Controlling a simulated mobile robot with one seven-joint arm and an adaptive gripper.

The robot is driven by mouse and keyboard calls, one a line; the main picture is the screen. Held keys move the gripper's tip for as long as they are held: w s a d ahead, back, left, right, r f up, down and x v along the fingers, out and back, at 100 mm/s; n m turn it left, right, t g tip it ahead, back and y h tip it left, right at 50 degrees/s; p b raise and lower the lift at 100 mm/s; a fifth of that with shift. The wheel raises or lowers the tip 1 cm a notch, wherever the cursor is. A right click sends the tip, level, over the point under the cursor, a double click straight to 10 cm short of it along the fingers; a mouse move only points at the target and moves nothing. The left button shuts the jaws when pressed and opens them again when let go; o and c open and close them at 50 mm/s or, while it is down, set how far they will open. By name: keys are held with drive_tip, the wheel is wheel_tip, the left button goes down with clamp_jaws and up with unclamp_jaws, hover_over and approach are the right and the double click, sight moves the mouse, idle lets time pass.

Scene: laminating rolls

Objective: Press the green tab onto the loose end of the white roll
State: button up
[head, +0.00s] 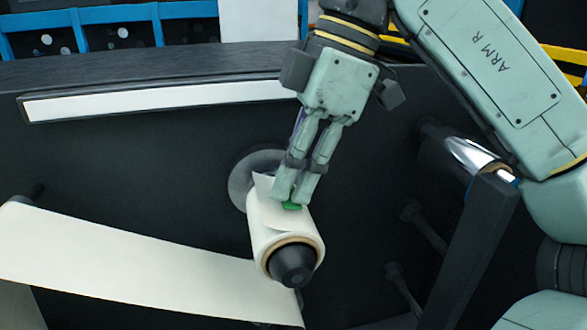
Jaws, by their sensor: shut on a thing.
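The white roll (268,236) sits on a spindle with a dark end cap (291,264), in the middle of the head view. Its loose end (264,187) stands up as a flap at the back left of the roll. The green tab (292,206) shows as a small strip at the fingertips, against the top right of the roll. My gripper (295,196) points down from above with its fingers close together, shut on the green tab. The fingers hide part of the tab and of the loose end, so I cannot tell whether the tab touches the flap.
A wide white web (130,265) runs from the left edge to below the roll. A bar with a white strip (150,100) is behind. A dark post (470,250) and a shiny roller (468,155) stand at the right. Blue crates (115,30) are at the back left.

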drive_tip(key=shift+f, duration=0.35)
idle(0.6)
drive_tip(key=o, duration=0.8)
